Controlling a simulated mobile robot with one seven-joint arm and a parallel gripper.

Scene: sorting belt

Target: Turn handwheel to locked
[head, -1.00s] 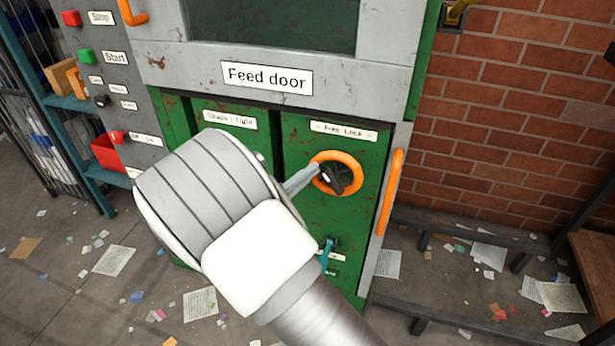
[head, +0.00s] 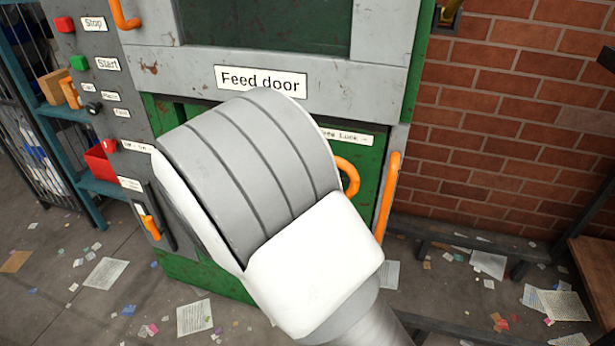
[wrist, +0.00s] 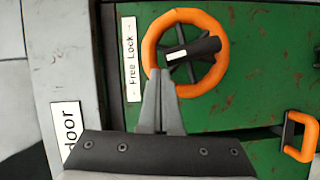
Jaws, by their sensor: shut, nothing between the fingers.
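The handwheel is an orange ring with dark spokes and a black handle bearing a white mark. In the wrist view the handwheel (wrist: 219,68) shows nearly whole, the black handle (wrist: 206,46) pointing right and slightly up. In the head view only the right part of the handwheel's rim (head: 352,176) shows; my arm hides the rest. The "Free Lock" label (wrist: 130,60) stands beside the wheel; its right end shows in the head view (head: 345,136). My gripper (wrist: 160,73) is shut and empty, its tips overlapping the rim's lower left. I cannot tell whether they touch it.
The green panel (wrist: 250,90) carries the wheel. Another orange handle (wrist: 299,136) is at right in the wrist view. In the head view a vertical orange handle (head: 387,195) stands right of the wheel, near the brick wall (head: 500,120). Papers litter the floor.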

